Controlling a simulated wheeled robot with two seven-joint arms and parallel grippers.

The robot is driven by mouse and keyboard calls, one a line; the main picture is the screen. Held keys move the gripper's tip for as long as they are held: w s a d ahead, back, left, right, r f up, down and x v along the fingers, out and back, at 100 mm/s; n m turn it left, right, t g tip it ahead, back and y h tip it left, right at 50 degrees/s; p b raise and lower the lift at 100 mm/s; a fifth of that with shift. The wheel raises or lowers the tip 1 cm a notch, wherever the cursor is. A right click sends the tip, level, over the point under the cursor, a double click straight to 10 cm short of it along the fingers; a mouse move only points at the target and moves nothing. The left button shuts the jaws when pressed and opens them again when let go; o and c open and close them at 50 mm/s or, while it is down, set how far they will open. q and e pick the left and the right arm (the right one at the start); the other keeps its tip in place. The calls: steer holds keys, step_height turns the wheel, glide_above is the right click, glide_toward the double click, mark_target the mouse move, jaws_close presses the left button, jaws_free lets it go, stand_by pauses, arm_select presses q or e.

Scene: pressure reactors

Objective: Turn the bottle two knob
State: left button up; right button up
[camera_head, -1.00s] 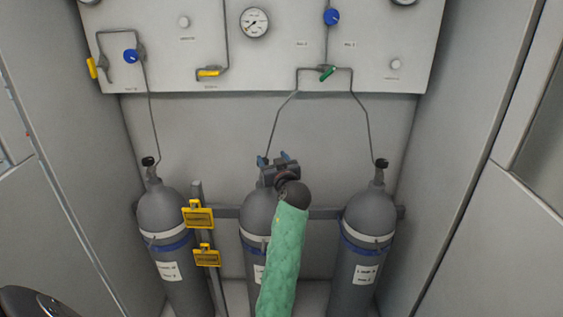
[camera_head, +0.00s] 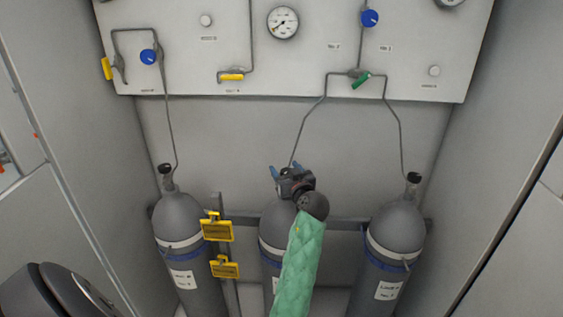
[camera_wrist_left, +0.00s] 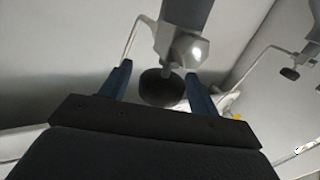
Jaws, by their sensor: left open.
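Three grey gas bottles stand in a row. The middle bottle (camera_head: 272,240) is partly covered by my left arm, and its top is mostly hidden in the head view. My left gripper (camera_head: 287,170) is at the top of this bottle, its blue fingers apart. In the left wrist view, a round black knob (camera_wrist_left: 160,88) sits between the open fingers of the gripper (camera_wrist_left: 160,75), under a grey valve body (camera_wrist_left: 183,48). I see a gap beside the knob on each side. My right gripper is out of view.
The left bottle (camera_head: 180,218) and right bottle (camera_head: 396,228) have black knobs on top. Yellow tags (camera_head: 217,230) hang between the left and middle bottles. Thin pipes rise to a panel (camera_head: 300,70) with a gauge and valves. Walls close in both sides.

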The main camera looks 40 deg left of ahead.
arm_select(q)
steer(key=shift+w+a, duration=0.2)
steer(key=shift+a, duration=0.1)
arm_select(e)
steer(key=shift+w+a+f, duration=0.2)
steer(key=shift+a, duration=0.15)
arm_select(q)
steer(key=c, duration=1)
steer(key=shift+o, duration=0.2)
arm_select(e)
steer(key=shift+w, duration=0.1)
arm_select(q)
steer(key=shift+r, duration=0.1)
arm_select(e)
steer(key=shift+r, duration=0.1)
